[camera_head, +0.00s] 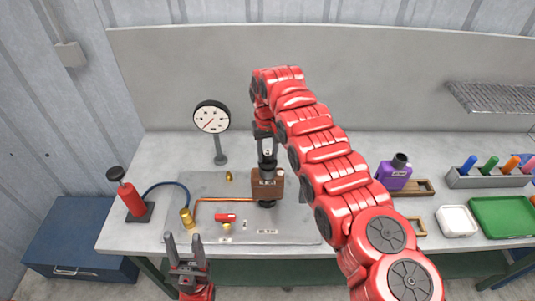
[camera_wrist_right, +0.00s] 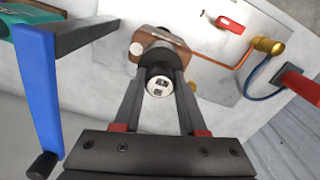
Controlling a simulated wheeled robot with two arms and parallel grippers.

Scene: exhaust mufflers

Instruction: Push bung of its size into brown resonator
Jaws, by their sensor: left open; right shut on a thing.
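The brown resonator (camera_head: 276,188) stands upright on the grey plate in the middle of the bench. It also shows in the right wrist view (camera_wrist_right: 142,47), partly hidden. My right gripper (camera_head: 267,157) points down just above it, shut on a dark cylindrical bung (camera_wrist_right: 158,82) with a pale end face. The bung is in line with the resonator's top; I cannot tell whether or how far it is inside. My left gripper (camera_head: 185,246) is open and empty at the bench's front edge, apart from the resonator.
A gauge (camera_head: 212,117) on a stand is behind left. A red pump (camera_head: 132,198), copper pipe (camera_head: 240,200) and red-handled valve (camera_head: 226,217) are left.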

